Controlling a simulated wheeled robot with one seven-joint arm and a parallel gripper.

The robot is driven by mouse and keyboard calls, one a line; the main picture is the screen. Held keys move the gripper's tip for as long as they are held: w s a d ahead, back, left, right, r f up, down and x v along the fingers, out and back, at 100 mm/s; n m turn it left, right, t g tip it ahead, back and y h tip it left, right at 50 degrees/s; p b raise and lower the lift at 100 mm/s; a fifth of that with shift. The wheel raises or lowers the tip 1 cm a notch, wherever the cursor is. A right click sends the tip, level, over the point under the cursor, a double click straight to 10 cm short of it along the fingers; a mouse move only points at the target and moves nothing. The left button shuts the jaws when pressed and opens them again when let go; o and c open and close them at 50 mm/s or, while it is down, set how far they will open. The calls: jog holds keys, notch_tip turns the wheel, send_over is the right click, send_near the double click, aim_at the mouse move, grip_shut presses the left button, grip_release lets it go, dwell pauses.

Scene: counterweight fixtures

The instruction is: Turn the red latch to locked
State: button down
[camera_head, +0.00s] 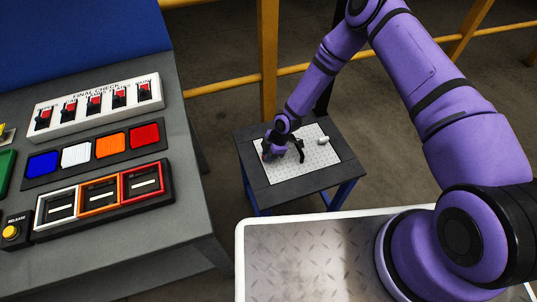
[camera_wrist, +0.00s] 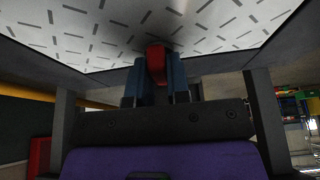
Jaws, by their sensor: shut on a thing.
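A red piece (camera_wrist: 156,62), by its colour the red latch, stands between the blue-grey finger pads of my gripper (camera_wrist: 156,78) in the wrist view. My gripper is shut on it, close to a white plate with dark dashes (camera_wrist: 90,30). Only the red piece's end shows; its base and its locked or unlocked position cannot be made out. In the head view my gripper (camera_head: 275,150) is low over the same white plate (camera_head: 317,163) on a small dark table (camera_head: 270,190), and it hides most of what it holds.
A small white piece (camera_head: 323,140) lies on the plate right of my gripper. At left, a grey bench (camera_head: 190,235) carries a white panel of red switches (camera_head: 95,103), coloured squares (camera_head: 110,143), framed slots (camera_head: 98,203) and a yellow release button (camera_head: 11,232). Yellow rails (camera_head: 267,60) stand behind.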

jog(key=shift+s, duration=0.1)
jog(key=m+t, duration=0.1)
jog(key=m, duration=0.4)
jog(key=shift+s+t, duration=0.1)
jog(key=shift+t, duration=0.3)
jog(key=m, duration=0.2)
jog(key=m+t, duration=0.1)
jog(key=m, duration=0.1)
jog(key=shift+m+t+h, duration=0.3)
jog(key=m+t, duration=0.1)
jog(key=m, duration=0.2)
jog(key=shift+s+a+m+h, duration=0.1)
jog(key=shift+m+h, duration=0.2)
jog(key=shift+h, duration=0.1)
jog(key=shift+m+t+h, duration=0.4)
jog(key=shift+m+h, duration=0.4)
jog(key=shift+m, duration=1.5)
jog(key=c, duration=1.1)
grip_release()
